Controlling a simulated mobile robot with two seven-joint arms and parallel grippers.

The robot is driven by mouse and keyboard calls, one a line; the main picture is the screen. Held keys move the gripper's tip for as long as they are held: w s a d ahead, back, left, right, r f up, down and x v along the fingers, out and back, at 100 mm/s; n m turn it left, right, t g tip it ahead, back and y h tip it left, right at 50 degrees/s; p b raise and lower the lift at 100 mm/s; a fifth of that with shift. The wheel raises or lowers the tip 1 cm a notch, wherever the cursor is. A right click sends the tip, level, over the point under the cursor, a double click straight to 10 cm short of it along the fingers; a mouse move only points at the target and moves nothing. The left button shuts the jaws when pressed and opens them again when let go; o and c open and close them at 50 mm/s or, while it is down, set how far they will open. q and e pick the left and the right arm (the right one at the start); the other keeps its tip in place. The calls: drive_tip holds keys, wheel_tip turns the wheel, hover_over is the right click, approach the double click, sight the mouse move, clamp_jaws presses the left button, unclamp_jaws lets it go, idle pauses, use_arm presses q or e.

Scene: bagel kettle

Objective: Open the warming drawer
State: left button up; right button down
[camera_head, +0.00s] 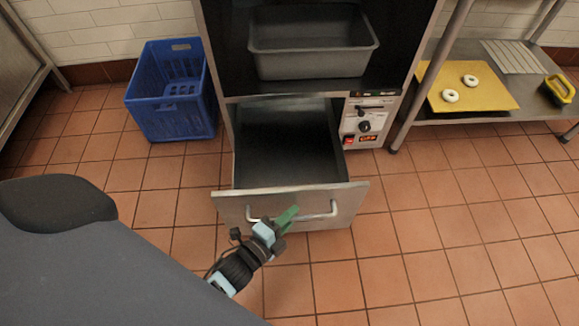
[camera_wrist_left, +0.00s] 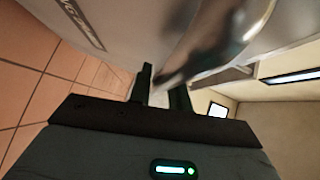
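The warming drawer (camera_head: 230,207) is pulled out of the steel cabinet, and its dark, empty inside (camera_head: 285,150) shows from above. Its front panel carries a curved metal handle (camera_head: 320,215). My left gripper (camera_head: 288,216) is at the middle of this handle, with its green finger overlapping the bar. In the left wrist view the two dark fingers (camera_wrist_left: 163,88) stand close together, with a narrow gap. The blurred metal handle (camera_wrist_left: 215,40) runs into that gap, so the gripper looks shut on it. My right gripper is in neither view.
A grey pan (camera_head: 315,64) sits in the cabinet above the drawer. A control panel (camera_head: 367,122) is at the right. A blue crate (camera_head: 172,110) stands left on the floor. A steel shelf at right holds a yellow tray (camera_head: 490,98) with two bagels. Tiled floor at right is clear.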

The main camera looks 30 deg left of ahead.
use_arm(q)
drive_tip(key=shift+o, duration=1.6)
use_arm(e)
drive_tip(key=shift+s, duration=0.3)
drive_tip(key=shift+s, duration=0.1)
